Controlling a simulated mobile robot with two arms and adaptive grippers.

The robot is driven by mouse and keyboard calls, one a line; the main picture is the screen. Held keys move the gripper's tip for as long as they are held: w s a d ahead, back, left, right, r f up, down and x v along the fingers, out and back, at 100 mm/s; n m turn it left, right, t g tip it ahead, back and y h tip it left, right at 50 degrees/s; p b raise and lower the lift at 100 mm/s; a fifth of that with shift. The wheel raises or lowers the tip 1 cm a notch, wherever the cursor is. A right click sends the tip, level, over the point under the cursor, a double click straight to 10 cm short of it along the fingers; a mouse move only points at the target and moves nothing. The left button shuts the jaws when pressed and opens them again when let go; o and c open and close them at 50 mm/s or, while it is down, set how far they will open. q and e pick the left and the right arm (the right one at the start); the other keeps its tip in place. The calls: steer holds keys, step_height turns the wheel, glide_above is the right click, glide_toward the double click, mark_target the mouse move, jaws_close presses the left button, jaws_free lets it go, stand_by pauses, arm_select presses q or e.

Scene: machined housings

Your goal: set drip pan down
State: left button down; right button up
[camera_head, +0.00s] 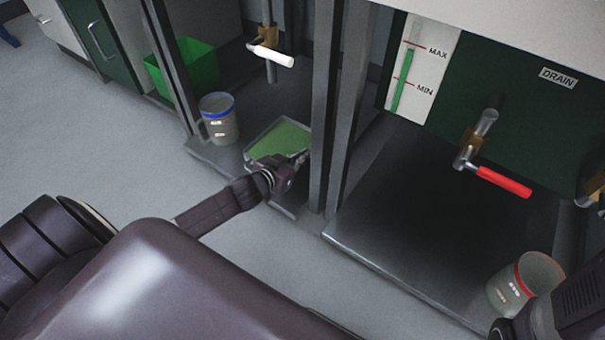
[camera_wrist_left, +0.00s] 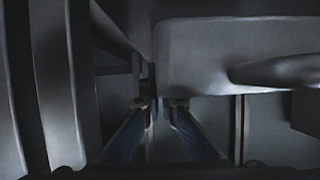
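The drip pan (camera_head: 284,138) is a shallow grey tray with a green inside, low on the base between the posts, with its near edge partly behind my gripper. My left gripper (camera_head: 299,157) is at the pan's near right side. In the left wrist view two blue fingers point forward (camera_wrist_left: 160,104), with a narrow gap between their tips. A grey round-cornered surface (camera_wrist_left: 240,55) fills the upper right there. I cannot tell whether the fingers grip the pan's rim. Part of my right arm shows at the lower right, its fingers not clear.
A blue-banded jug (camera_head: 218,118) stands left of the pan, a green bin (camera_head: 190,68) behind it. A white-handled valve (camera_head: 270,54) hangs above. A grey post (camera_head: 324,110) stands close right. A red-handled drain valve (camera_head: 498,181) and red-banded jug (camera_head: 524,284) are further right.

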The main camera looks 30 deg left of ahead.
mark_target(303, 176)
arm_select(q)
steer(key=shift+w+f+b, duration=0.1)
steer(key=shift+f+b, duration=1.85)
steer(key=shift+f, duration=0.8)
steer(key=shift+r, duration=0.1)
steer(key=c, duration=2.5)
jaws_free()
steer(key=shift+f, duration=0.25)
steer(key=o, duration=0.3)
steer(key=shift+o, duration=0.2)
steer(key=shift+r, duration=0.1)
